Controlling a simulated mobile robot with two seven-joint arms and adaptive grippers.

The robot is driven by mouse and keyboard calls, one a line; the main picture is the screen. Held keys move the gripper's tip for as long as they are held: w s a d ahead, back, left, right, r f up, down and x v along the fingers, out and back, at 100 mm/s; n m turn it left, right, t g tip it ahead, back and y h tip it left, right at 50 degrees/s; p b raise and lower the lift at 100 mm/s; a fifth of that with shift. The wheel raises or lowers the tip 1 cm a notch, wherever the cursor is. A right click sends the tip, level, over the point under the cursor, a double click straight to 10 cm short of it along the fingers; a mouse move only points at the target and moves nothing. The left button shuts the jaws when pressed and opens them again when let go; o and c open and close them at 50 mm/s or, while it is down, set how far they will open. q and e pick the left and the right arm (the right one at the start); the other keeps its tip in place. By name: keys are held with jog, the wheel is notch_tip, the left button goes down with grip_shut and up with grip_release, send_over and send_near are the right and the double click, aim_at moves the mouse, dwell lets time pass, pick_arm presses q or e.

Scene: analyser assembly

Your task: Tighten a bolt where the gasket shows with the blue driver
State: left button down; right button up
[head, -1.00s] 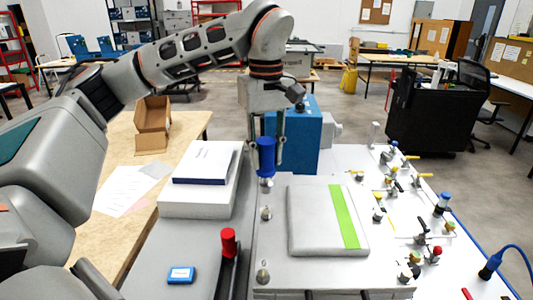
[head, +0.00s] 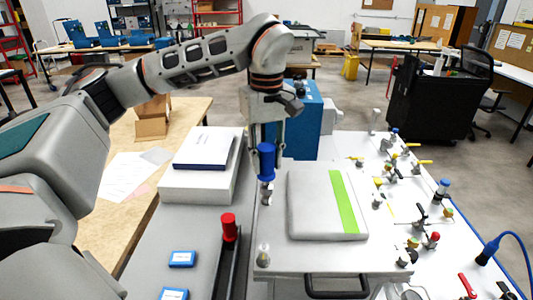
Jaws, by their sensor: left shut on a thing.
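My left gripper (head: 267,138) is shut on the blue driver (head: 266,163) and holds it upright, handle up, above the left edge of the grey plate (head: 290,258). The driver's lower end meets or hides a bolt (head: 266,196) on that edge; I cannot tell whether they touch. Another bolt (head: 263,256) stands at the plate's near left corner. A raised grey cover (head: 308,205) with a green strip (head: 344,203) lies on the plate. My right gripper is not in view.
A red-handled driver (head: 229,228) stands left of the plate. White boxes (head: 200,180) and a small blue box (head: 182,258) lie further left. A blue unit (head: 305,125) stands behind. Several valves and fittings crowd the white surface (head: 400,215) at right.

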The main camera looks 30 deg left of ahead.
pick_arm(q)
jog(key=shift+f, duration=1.35)
dwell(1.7)
jog(key=c, duration=2.5)
grip_release()
grip_shut()
jog(key=m, duration=1.2)
jog(key=o, duration=0.8)
grip_release()
